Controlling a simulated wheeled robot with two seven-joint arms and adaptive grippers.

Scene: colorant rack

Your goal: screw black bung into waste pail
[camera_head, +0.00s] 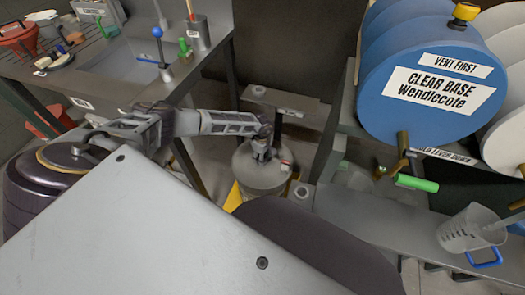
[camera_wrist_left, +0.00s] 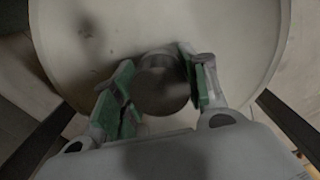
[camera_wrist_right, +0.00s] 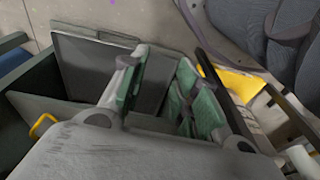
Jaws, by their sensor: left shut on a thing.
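The grey waste pail (camera_head: 247,180) stands low on the floor beyond my body. Its pale round lid (camera_wrist_left: 245,40) fills most of the left wrist view. My left gripper (camera_head: 262,153) points down at the top of the pail. In the left wrist view it is shut on the dark round black bung (camera_wrist_left: 162,88), with a green-padded finger on each side. The bung is over the lid; whether its thread sits in an opening is hidden. My right gripper (camera_wrist_right: 158,88) is open and empty, its fingers apart above a grey bin-like box.
A blue drum (camera_head: 415,120) lies on a rack at right, with a green-handled tap (camera_head: 416,183) below it. A clear jug (camera_head: 465,232) stands on the lower shelf (camera_head: 385,228). A bench with a sink (camera_head: 120,65) is at upper left. Rack legs stand close to the pail.

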